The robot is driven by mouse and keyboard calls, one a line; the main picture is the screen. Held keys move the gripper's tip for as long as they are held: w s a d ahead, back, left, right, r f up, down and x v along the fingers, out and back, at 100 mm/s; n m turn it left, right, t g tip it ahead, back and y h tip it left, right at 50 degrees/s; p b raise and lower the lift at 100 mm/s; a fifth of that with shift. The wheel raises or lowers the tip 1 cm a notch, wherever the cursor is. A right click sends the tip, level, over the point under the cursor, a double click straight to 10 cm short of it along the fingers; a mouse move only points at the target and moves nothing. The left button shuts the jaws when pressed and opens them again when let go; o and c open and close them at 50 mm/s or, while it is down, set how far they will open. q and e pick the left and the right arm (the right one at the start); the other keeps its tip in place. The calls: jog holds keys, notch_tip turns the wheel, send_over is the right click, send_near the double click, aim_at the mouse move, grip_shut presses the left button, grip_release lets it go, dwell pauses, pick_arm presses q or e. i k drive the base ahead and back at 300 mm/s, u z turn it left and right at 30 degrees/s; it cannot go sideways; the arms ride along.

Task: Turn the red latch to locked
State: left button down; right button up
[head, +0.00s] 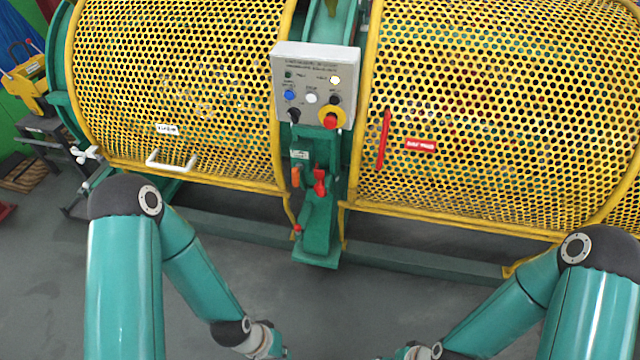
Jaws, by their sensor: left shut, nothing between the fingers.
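A red latch (319,182) sits on the green post between the two yellow mesh guards, below the grey control box. Its red part looks roughly upright; its exact turn is too small to tell. An orange lever (295,177) is just left of it. My left gripper (274,350) is at the bottom edge, left of centre, well below and apart from the latch. It is shut and empty, and its fingertips are hardly visible. My right arm comes in at the lower right; its wrist reaches the bottom edge and its gripper fingers are out of the picture.
The control box (315,88) carries several buttons and a red emergency stop (330,119) on yellow. The left guard has a white handle (171,161). The grey floor in front is clear.

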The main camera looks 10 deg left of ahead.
aim_at(320, 190)
jog(key=u, duration=1.95)
jog(key=i, duration=0.1)
jog(key=z, duration=2.95)
jog(key=k, duration=0.95)
jog(key=u, duration=0.95)
jog(key=i, duration=1)
jog(key=z, duration=0.1)
